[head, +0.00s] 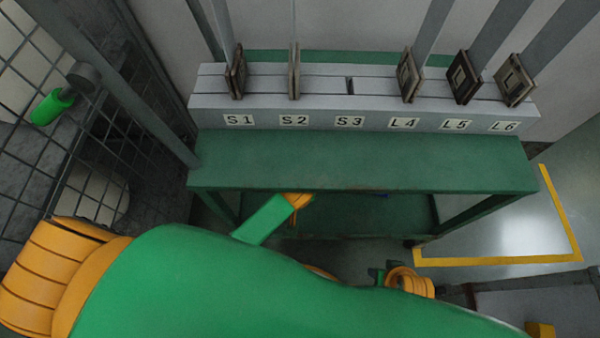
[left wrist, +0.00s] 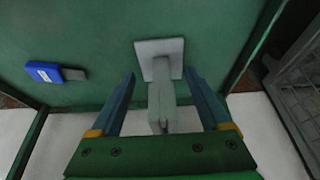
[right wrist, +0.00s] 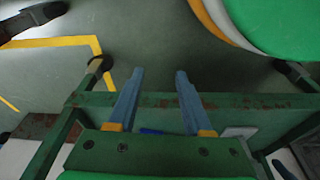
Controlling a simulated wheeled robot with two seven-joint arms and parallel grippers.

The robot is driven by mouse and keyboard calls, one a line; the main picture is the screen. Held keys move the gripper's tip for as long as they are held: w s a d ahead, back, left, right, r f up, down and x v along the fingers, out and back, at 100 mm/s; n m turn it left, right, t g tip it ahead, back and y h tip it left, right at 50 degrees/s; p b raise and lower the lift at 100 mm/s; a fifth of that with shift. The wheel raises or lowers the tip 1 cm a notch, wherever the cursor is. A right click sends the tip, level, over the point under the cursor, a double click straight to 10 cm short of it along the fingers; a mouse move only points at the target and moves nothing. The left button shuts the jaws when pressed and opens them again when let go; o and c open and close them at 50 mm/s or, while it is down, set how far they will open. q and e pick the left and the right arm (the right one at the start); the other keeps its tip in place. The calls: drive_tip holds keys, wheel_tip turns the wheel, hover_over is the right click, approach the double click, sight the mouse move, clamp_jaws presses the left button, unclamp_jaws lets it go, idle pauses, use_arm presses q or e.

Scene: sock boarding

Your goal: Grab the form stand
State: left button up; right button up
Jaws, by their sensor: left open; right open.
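The form stand, a pale grey square plate with a post (left wrist: 160,62), shows in the left wrist view against the green shelf. My left gripper (left wrist: 160,74) is open, with one finger on each side of the stand's post. The fingers appear apart from it. In the head view my own green arm hides most of the area below the bench, and the stand is not visible there. My right gripper (right wrist: 159,72) is open and empty, pointing past a green frame edge towards the grey floor.
A blue object with a grey end (left wrist: 45,72) lies on the green shelf beside the stand. A green bench (head: 360,160) carries a grey rack (head: 370,118) labelled S1 to L6; slot S3 looks empty. A wire mesh fence (head: 100,150) stands left. Yellow-lined floor (head: 520,220) is clear at right.

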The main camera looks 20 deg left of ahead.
use_arm(q)
drive_tip(key=w, duration=0.1)
drive_tip(key=w+a+b, duration=0.1)
drive_tip(key=w, duration=0.1)
drive_tip(key=shift+w+f, duration=0.15)
drive_tip(key=shift+w, duration=0.1)
drive_tip(key=w+b, duration=0.1)
drive_tip(key=w, duration=0.1)
drive_tip(key=shift+w+a+b, duration=0.3)
drive_tip(key=shift+a+b, duration=0.1)
drive_tip(key=b+x, duration=0.1)
drive_tip(key=x, duration=0.1)
drive_tip(key=shift+f+b, duration=0.35)
drive_tip(key=shift+b, duration=0.05)
drive_tip(key=shift+w, duration=0.1)
clamp_jaws()
use_arm(e)
drive_tip(key=w+a+r+t, duration=0.1)
drive_tip(key=w+r+t, duration=0.3)
drive_tip(key=r, duration=0.7)
drive_tip(key=shift+w+a+r+y, duration=0.3)
drive_tip(key=shift+w+y, duration=0.1)
drive_tip(key=shift+w, duration=0.55)
